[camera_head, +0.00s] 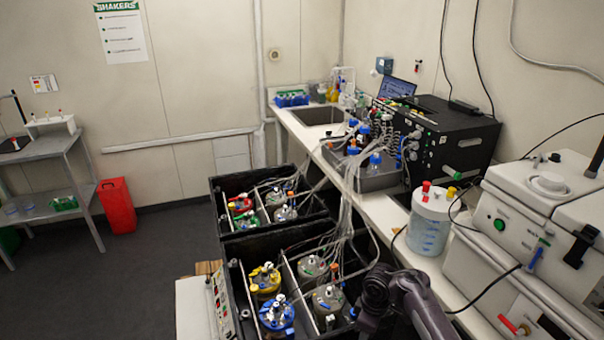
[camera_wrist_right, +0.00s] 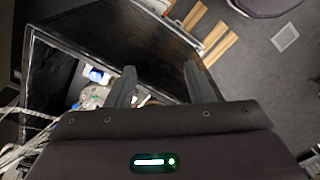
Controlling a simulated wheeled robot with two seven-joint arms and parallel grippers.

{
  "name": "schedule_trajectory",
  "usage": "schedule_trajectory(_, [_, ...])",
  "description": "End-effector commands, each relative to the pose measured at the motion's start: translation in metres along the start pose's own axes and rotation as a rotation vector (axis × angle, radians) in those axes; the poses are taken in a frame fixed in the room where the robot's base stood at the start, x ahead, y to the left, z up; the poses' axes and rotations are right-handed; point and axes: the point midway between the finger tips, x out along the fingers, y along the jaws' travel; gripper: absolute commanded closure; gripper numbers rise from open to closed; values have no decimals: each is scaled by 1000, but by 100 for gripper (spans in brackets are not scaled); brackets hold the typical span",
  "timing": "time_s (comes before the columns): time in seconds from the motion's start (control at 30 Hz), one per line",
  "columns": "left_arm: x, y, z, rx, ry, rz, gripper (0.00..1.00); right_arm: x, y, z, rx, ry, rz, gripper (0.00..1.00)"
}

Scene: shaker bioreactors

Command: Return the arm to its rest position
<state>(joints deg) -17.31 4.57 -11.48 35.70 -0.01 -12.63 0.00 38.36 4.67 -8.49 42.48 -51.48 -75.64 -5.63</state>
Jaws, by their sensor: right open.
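My right arm (camera_head: 400,298) comes in at the bottom of the head view, just right of the nearer black shaker box (camera_head: 240,290). Its fingertips do not show there. In the right wrist view my right gripper (camera_wrist_right: 160,80) has its two dark fingers spread apart with nothing between them. It is over the black wall of a shaker box (camera_wrist_right: 120,35). A vessel (camera_wrist_right: 95,95) with a blue and white top shows partly beside the left finger. My left gripper is not in either view.
The boxes hold several vessels, among them a yellow-topped one (camera_head: 265,280) and a blue-topped one (camera_head: 276,315). Loose tubes (camera_head: 345,215) run from them to the bench. A white container (camera_head: 430,222) and a white machine (camera_head: 530,220) stand on the right. Open floor (camera_head: 130,270) lies left.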

Motion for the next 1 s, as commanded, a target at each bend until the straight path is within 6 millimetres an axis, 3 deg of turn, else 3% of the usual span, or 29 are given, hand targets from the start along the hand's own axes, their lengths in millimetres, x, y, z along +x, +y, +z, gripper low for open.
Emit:
schedule_trajectory(0.17, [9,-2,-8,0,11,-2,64,41,-18,6,54,22,-34,52])
schedule_trajectory(0.37, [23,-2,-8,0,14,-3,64,104,-48,19,151,57,-79,52])
schedule_trajectory(0.47, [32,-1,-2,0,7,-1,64,147,-71,30,218,77,-102,52])
schedule_trajectory(0.57, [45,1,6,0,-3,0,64,201,-102,49,310,95,-123,52])
schedule_trajectory(0.7, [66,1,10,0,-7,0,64,286,-157,90,465,115,-130,52])
schedule_trajectory(0.8, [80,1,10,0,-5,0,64,340,-200,126,567,118,-112,52])
schedule_trajectory(1.0, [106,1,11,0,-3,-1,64,423,-288,212,734,98,-31,52])
